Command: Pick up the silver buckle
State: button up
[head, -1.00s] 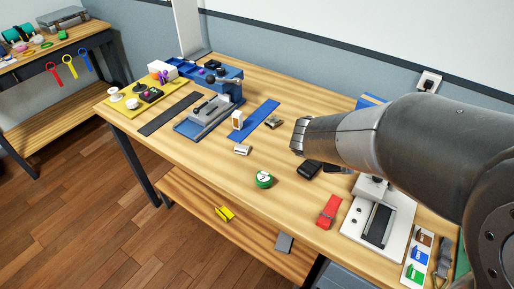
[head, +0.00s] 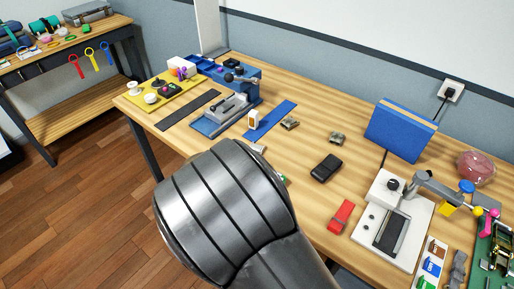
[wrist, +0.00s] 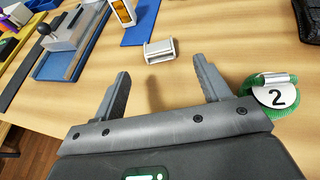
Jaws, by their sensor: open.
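The silver buckle (wrist: 160,50) lies on the wooden bench top, just ahead of my gripper in the wrist view. In the head view only part of the silver buckle (head: 259,149) shows past my arm. My gripper (wrist: 162,76) is open and empty, its two fingers pointing toward the buckle, one to each side of it. The fingers do not touch the buckle. In the head view my arm hides the gripper.
A green strap roll (wrist: 275,92) with a "2" tag sits beside the right finger. A blue strap (wrist: 142,22) and a grey-blue press (wrist: 75,40) lie beyond. Two duller buckles (head: 290,124) (head: 337,138), a black case (head: 326,167) and a red strap (head: 341,216) lie farther right.

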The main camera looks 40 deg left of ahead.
jog(key=x, duration=0.8)
jog(key=shift+w+a, duration=0.1)
jog(key=shift+a, duration=0.05)
jog(key=c, duration=0.9)
